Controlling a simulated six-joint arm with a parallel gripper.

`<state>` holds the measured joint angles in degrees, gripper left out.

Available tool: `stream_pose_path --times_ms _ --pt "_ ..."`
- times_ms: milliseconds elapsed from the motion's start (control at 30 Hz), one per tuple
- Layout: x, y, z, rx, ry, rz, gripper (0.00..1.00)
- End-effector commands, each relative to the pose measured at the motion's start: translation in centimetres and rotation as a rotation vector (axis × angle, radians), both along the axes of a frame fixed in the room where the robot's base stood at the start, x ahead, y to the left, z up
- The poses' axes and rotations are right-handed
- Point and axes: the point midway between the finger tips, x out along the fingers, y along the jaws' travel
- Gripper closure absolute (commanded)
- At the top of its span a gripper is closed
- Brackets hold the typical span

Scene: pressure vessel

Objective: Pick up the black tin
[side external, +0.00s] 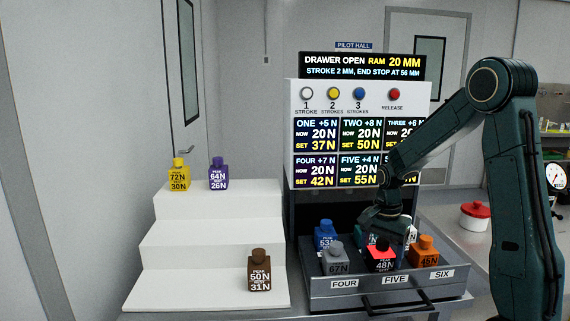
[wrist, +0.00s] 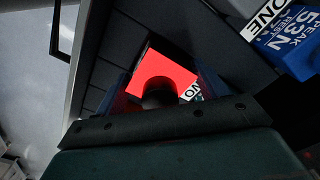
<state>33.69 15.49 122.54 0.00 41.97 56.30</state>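The black tin (side external: 381,263), labelled 48N, stands upright in the drawer's front row behind the FIVE label. Its top looks bright red around a dark knob. In the wrist view the red top of the tin (wrist: 155,68) and its dark knob lie between my fingers. My gripper (side external: 384,228) is over the tin in the side view, pointing down, fingers apart. Dark blue finger edges show on both sides of the red top in the wrist view. I cannot tell whether they touch the tin.
A grey tin (side external: 335,263) stands left of the black tin and an orange tin (side external: 425,252) right. A blue tin (side external: 324,236) is behind. The open drawer (side external: 330,303) holds them. White steps (side external: 190,245) at left carry yellow, purple and brown tins.

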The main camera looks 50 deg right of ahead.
Motion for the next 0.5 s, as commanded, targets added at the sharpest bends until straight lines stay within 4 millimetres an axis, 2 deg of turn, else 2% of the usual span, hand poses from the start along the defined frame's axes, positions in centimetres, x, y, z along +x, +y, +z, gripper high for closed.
stream_pose_path --times_ms 333,500 --pt "0.05 -0.03 0.18 -0.001 -0.002 0.000 0.62" --pt "0.08 -0.05 0.93 -0.002 -0.003 0.000 0.62"
